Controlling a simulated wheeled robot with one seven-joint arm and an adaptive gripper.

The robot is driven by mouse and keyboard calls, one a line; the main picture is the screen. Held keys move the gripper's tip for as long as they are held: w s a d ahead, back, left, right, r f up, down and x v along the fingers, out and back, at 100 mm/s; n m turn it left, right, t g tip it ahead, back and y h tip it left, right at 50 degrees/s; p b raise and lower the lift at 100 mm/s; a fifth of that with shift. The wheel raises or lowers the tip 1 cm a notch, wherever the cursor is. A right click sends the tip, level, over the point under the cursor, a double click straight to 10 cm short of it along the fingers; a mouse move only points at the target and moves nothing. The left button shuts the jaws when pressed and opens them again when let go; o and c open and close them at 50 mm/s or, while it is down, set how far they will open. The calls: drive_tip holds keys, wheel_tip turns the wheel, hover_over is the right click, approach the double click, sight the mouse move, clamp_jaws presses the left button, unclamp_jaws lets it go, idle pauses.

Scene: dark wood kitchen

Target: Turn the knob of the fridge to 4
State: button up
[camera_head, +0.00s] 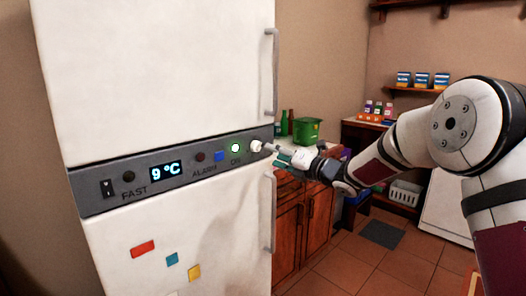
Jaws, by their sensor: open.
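The white fridge (155,75) fills the left half of the view, with a grey control panel (108,197) across its middle. A small white round knob (255,146) sits near the panel's right end. The number it points to is too small to read. The panel's display (166,170) reads 9 °C. My gripper (268,149) is at the knob from the right, with its tips right beside it. It is open, though the fingers are small here, and I cannot tell whether they touch the knob.
Fridge handles (273,72) stand out above and below the panel's right end. A wooden cabinet (290,235) and green box (307,130) are behind my gripper.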

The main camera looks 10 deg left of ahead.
sight(259, 149)
drive_tip(key=x, duration=0.6)
drive_tip(key=shift+w+a, duration=0.2)
drive_tip(key=shift+a, duration=0.15)
drive_tip(key=c, duration=1.1)
